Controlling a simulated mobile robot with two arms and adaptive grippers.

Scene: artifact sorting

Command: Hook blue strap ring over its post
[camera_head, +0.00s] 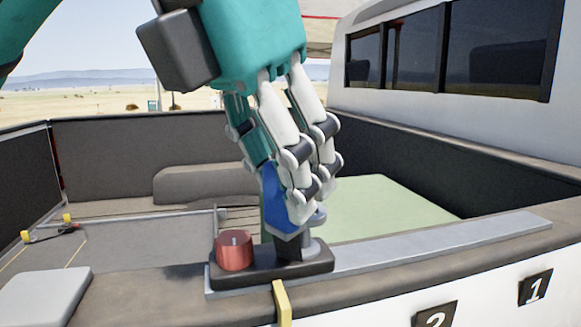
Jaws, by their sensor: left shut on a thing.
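My left gripper (290,212) comes down from the top and is shut on the blue strap ring (276,204). The ring's blue body shows at the left of the white fingers, and the fingers hide part of it. A grey metal post (315,250) stands on a dark base plate (270,277) on the truck bed's side rail, just below the fingertips. The ring's lower end is at or right beside the post's top. I cannot tell whether it is around the post. My right gripper is not in view.
A red knob (235,250) sits on the same base plate, left of the post. A yellow strip (282,303) hangs over the rail's near side. A light metal strip (440,243) runs right along the rail. The truck bed behind holds a pale green panel (385,205).

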